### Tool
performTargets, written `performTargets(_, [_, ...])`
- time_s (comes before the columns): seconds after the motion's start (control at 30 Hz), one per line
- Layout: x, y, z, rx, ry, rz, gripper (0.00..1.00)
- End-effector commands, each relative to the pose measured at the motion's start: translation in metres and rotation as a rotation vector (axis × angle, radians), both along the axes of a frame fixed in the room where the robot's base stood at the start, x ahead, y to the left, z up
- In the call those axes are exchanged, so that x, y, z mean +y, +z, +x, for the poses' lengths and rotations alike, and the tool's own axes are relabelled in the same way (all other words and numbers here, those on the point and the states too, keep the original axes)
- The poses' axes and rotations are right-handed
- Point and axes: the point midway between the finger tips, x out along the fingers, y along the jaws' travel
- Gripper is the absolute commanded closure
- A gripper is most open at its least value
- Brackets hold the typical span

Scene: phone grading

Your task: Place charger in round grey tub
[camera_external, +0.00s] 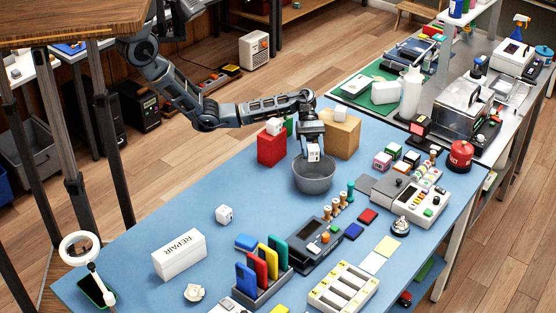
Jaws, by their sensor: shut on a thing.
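The round grey tub (314,182) stands on the blue table towards its back edge. My gripper (313,146) points down just above the tub. It is shut on a small white block, the charger (314,154), with dark marks on its face. The charger hangs over the tub's opening, near its back rim. I cannot tell whether its lower end is below the rim. The inside of the tub is partly hidden.
A red box (271,149) and a tan box (342,136) stand close behind the tub. Another white cube (224,214) lies at front left, near a white REPAIR box (179,254). Wooden stamps (327,213) stand in front of the tub. The blue surface left of the tub is clear.

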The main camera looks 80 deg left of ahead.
Motion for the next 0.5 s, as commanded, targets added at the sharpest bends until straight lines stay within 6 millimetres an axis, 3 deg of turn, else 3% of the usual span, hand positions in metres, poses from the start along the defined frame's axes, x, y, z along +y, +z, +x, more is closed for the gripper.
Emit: performTargets(0.5, [-0.0005,-0.0069,0.0001,0.000,0.000,-0.001,0.85])
